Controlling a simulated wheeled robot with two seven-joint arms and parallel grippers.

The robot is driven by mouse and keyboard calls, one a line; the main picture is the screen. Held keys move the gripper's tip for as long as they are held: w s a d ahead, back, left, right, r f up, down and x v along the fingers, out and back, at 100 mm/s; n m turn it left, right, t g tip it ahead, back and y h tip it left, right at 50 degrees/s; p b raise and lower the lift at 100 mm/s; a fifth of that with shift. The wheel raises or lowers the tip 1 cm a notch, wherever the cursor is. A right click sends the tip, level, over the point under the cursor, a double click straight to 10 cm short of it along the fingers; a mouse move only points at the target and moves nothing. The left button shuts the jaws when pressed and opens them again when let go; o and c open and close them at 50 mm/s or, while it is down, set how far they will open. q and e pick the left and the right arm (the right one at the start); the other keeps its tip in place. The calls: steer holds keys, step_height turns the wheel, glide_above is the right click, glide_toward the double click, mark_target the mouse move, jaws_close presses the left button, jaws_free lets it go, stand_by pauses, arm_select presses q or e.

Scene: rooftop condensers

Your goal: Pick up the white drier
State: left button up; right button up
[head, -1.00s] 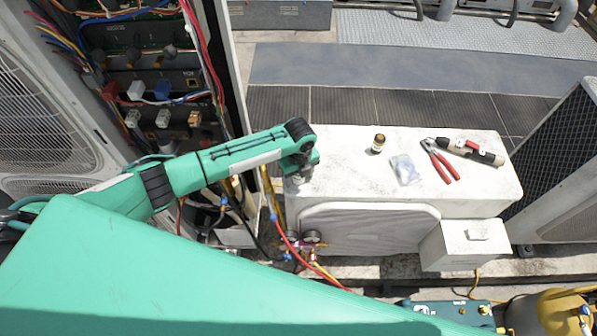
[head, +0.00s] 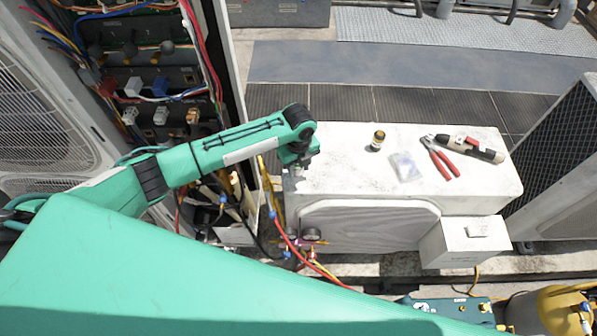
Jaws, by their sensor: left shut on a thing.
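My left arm reaches in from the left, and its left gripper (head: 297,171) points down over the left end of the white condenser unit's top (head: 340,165). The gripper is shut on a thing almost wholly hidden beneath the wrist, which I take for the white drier. No other white drier shows on the unit. From this view I cannot tell how far the held thing is from the unit's top. My right gripper is not in view.
On the unit's top lie a small dark bottle (head: 377,141), a clear plastic bag (head: 405,167), red-handled pliers (head: 440,157) and a torch-like tool (head: 470,149). An open electrical cabinet (head: 160,80) stands left. Gauges and coloured hoses (head: 291,240) hang at the unit's front left.

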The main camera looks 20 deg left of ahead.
arm_select(q)
step_height(320, 180, up, 17)
steer(key=b, duration=0.3)
steer(key=shift+f, duration=0.2)
